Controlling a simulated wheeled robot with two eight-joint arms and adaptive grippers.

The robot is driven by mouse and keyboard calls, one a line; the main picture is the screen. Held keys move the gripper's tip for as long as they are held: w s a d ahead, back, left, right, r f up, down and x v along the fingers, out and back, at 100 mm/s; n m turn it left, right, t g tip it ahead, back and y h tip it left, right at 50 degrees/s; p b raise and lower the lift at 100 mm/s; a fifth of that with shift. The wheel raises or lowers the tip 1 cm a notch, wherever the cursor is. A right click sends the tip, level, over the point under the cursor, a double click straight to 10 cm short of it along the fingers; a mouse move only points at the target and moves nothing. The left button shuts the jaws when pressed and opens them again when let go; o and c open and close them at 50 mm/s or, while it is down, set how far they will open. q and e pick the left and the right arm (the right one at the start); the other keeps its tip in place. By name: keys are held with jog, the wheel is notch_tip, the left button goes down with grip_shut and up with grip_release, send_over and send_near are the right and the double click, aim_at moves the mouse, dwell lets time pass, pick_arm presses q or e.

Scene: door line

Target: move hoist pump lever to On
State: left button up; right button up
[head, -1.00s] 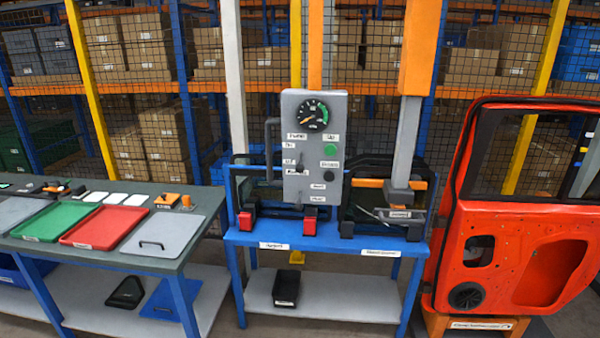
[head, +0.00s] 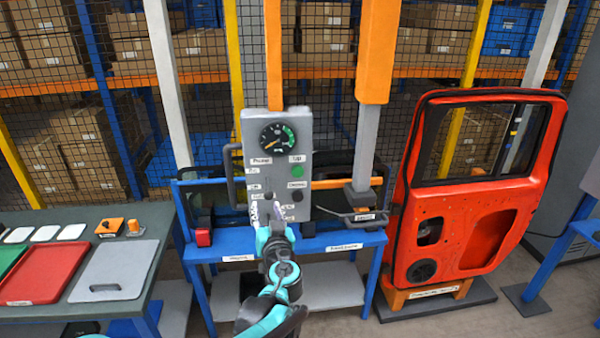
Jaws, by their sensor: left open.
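The grey hoist control panel (head: 307,165) stands upright behind the blue bench, with a round gauge at its top and small labels. The small dark pump lever (head: 269,196) is on the panel's lower left, beside small labels; its exact position is too small to tell. My left gripper (head: 268,211) is in front of the panel's lower part, with its light fingers pointing up. It is open, with the lever close to its fingertips; I cannot tell whether they touch. The gripper hides part of the lower panel. My right gripper is not in view.
A green button (head: 297,172) and a black knob (head: 297,195) sit right of the lever. A blue bench (head: 340,240) is under the panel. A red door (head: 470,190) stands right. A table with trays (head: 115,270) is at left.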

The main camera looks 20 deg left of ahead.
aim_at(269, 196)
pick_arm(q)
jog(key=shift+w+d+r+t, duration=0.2)
jog(key=shift+w, duration=0.25)
jog(key=shift+w+d+r+t, duration=0.2)
jog(key=shift+w, duration=0.25)
jog(key=x, duration=0.7)
grip_shut()
